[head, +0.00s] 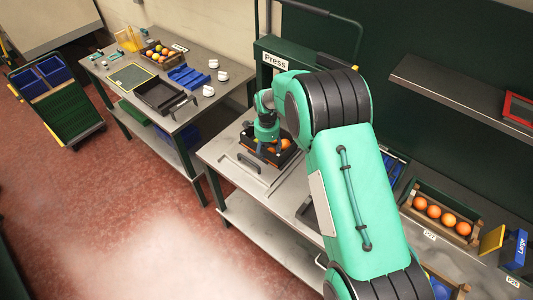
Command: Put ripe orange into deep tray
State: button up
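My gripper (268,148) points down over a black tray (253,160) on the metal bench below the "Press" sign. Orange fruit (285,144) shows in this tray beside and below the fingers. The fingertips are small and partly hidden, so I cannot tell whether they are open or hold a fruit. A second dark tray (151,103) sits on the left table and looks empty. I cannot tell by sight which tray is the deep one. More oranges (160,54) lie in a crate on the left table, and several oranges (434,211) lie in a wooden crate at the right.
Blue holders (188,77) and white cups (208,90) stand on the left table. A wall shelf (455,95) juts out at the upper right. A cart with blue bins (50,70) stands at the far left. The red floor between cart and benches is clear.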

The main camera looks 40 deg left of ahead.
jog(key=shift+a, duration=0.2)
jog(key=shift+d+r, duration=0.15)
jog(key=shift+r, duration=0.45)
jog(key=shift+r+p, duration=1.15)
jog(key=shift+r, duration=2.8)
jog(key=shift+w, duration=0.15)
